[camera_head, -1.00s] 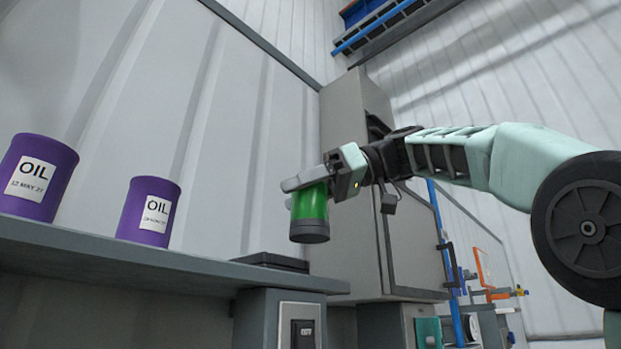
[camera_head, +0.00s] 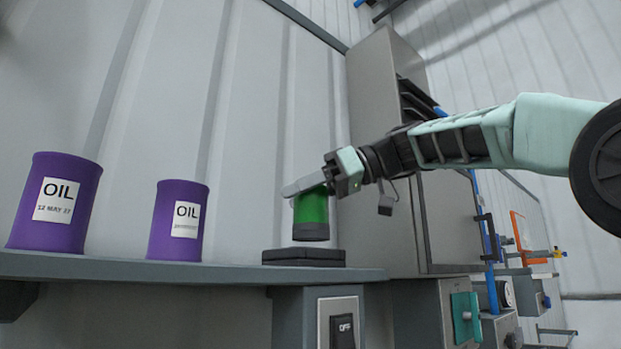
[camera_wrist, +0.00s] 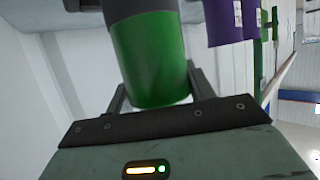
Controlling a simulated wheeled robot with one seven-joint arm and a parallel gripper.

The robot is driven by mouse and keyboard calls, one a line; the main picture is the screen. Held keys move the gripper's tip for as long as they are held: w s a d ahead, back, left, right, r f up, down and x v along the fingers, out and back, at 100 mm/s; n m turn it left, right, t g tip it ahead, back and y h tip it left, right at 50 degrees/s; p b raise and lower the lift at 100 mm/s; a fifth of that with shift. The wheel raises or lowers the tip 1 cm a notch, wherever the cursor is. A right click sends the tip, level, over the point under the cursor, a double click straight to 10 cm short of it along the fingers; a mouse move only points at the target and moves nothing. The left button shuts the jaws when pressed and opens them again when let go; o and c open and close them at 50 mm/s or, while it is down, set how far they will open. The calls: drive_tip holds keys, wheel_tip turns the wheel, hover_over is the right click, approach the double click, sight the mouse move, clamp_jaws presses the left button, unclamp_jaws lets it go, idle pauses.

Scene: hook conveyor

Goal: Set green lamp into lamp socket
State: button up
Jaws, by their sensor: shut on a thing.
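The green lamp (camera_head: 311,209) is a green cylinder with a dark grey base. My gripper (camera_head: 305,186) is shut on its top end and holds it upright. The lamp socket (camera_head: 303,257) appears to be the flat black block on the grey shelf. In the head view the lamp's base is just above the block, with a small gap seeming to show; exact alignment cannot be told. In the wrist view the green lamp (camera_wrist: 150,58) stands between the two fingers (camera_wrist: 157,85), its dark base at the top edge. The socket is not clearly seen there.
Two purple oil cans (camera_head: 58,203) (camera_head: 179,220) stand on the shelf (camera_head: 140,270) left of the block. A switch marked OFF (camera_head: 342,330) is below the shelf. A tall grey cabinet (camera_head: 380,130) stands behind my gripper. The shelf between the near can and the block is clear.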

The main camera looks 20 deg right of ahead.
sight(296, 217)
drive_tip(key=f, duration=0.1)
drive_tip(key=w+f+b, duration=0.1)
drive_tip(key=shift+w+a+f+b, duration=0.3)
drive_tip(key=shift+w+f+b, duration=0.05)
drive_tip(key=shift+f+b, duration=0.05)
drive_tip(key=shift+f+b, duration=0.55)
drive_tip(key=shift+b, duration=0.2)
idle(1.1)
drive_tip(key=shift+c, duration=0.5)
drive_tip(key=o, duration=1.2)
drive_tip(key=b+v, duration=0.3)
drive_tip(key=v, duration=1.4)
drive_tip(key=shift+d+r, duration=0.15)
drive_tip(key=shift+r, duration=0.1)
